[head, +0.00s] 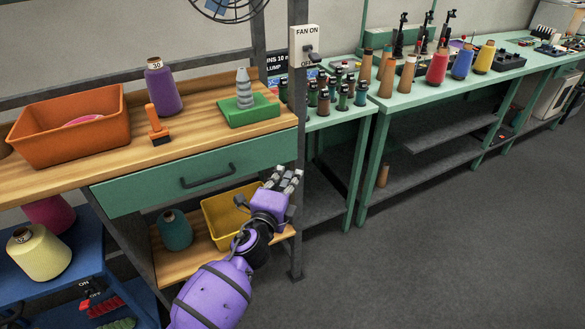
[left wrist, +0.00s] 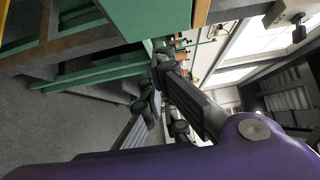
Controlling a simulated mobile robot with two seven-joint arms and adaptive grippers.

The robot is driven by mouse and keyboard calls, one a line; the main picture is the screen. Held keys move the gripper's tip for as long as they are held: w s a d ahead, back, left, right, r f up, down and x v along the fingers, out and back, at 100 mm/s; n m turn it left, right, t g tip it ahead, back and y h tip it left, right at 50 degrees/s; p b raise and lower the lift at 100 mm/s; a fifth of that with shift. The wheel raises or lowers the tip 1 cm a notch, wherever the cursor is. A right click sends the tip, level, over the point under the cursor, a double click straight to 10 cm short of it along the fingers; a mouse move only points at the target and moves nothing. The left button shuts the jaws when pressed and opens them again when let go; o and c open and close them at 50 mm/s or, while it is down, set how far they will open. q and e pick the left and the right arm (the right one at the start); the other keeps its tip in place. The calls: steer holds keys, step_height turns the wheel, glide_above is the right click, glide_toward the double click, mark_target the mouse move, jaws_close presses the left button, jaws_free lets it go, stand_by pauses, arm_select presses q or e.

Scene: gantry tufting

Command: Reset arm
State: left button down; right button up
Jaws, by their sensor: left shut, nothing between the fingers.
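My left arm is purple and comes in from the bottom of the head view. Its gripper (head: 286,180) is shut and empty, in the air in front of the workbench's right end, beside the green drawer (head: 165,184). In the left wrist view the gripper's dark fingers (left wrist: 165,95) show against the green bench frames and the floor, with nothing held. My right gripper is in neither view.
The wooden bench top (head: 195,137) holds an orange bin (head: 70,128), a purple cone (head: 163,88) and an orange-handled tool (head: 157,125). A fan switch (head: 305,46) is on the post (head: 297,130). A yellow bin (head: 222,222) sits below. The floor at right (head: 430,250) is clear.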

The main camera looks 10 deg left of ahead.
arm_select(q)
steer(key=s+a+f+n+g+y+p, duration=0.1)
steer(key=s+a+f+n+g, duration=0.2)
steer(key=s, duration=1.2)
steer(key=s+a+f+n+g+y+p, duration=0.1)
steer(key=s+a+f+n+g, duration=0.2)
steer(key=s+f+n, duration=0.7)
steer(key=s+a+f+n+g+y+p, duration=0.1)
steer(key=s+a+f+n+g, duration=0.2)
steer(key=s, duration=1.9)
step_height(320, 180, down, 6)
steer(key=a+n, duration=0.2)
steer(key=n, duration=0.2)
steer(key=shift+p, duration=0.4)
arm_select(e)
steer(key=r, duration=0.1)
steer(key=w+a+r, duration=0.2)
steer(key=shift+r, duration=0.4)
arm_select(q)
steer(key=shift+f, duration=0.1)
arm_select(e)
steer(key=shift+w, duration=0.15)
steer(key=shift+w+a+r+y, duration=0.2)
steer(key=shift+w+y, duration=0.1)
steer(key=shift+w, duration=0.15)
